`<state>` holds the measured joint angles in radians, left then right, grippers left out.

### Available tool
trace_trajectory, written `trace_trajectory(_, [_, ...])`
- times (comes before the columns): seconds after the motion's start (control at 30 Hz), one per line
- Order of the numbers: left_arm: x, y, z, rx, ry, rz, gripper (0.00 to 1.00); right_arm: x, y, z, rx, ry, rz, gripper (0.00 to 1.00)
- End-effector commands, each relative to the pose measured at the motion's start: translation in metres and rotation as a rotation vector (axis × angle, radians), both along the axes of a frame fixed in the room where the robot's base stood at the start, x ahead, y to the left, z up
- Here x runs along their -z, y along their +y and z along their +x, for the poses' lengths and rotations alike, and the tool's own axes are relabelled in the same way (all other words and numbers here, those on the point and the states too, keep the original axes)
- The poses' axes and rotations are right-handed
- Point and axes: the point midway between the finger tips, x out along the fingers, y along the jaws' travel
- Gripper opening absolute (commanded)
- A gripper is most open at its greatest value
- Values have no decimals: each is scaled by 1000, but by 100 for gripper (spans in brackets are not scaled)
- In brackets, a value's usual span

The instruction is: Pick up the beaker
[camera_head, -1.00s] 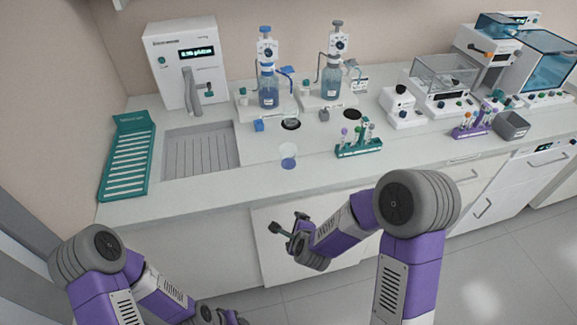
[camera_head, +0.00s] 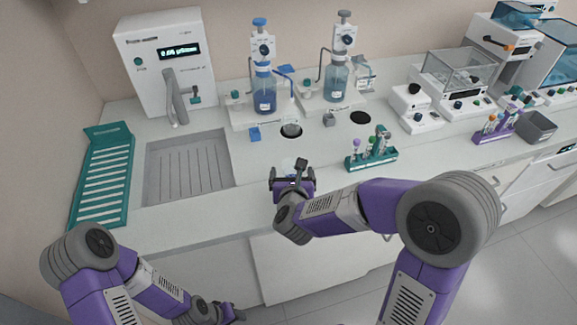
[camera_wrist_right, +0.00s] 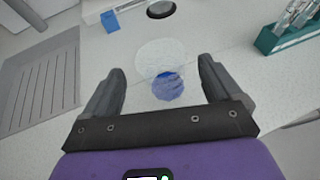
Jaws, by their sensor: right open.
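The beaker is a clear glass vessel with blue liquid in it, standing on the white counter. In the right wrist view the beaker (camera_wrist_right: 167,86) lies between my two dark finger pads, with a gap on each side. In the head view only a pale bit of the beaker (camera_head: 288,163) shows behind my right gripper (camera_head: 290,177); the rest is hidden. My right gripper is open and empty, at the counter's front part just before the beaker. My left gripper (camera_head: 228,312) is low at the bottom, below the counter; its jaws are unclear.
A green tube rack (camera_head: 371,161) stands right of the beaker. A sink (camera_head: 188,168) and a green drying rack (camera_head: 103,180) are at the left. The counter around the beaker is clear.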

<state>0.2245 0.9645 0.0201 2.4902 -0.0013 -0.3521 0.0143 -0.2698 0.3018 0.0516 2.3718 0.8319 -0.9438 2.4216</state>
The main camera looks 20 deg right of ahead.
Motion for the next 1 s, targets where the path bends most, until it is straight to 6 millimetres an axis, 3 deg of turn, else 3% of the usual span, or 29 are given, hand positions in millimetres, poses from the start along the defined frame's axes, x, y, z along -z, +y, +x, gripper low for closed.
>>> trace_trajectory(0.43, [4, 0, 0, -1, 1, 0, 49, 24, -14, 53, 0, 3, -3, 92])
trace_trajectory(0.77, [5, 0, 0, 0, 0, 0, 49, 26, -15, 60, -2, 2, -2, 92])
trace_trajectory(1.0, [5, 0, 0, 0, 0, 0, 49, 26, -15, 60, -2, 2, -2, 55])
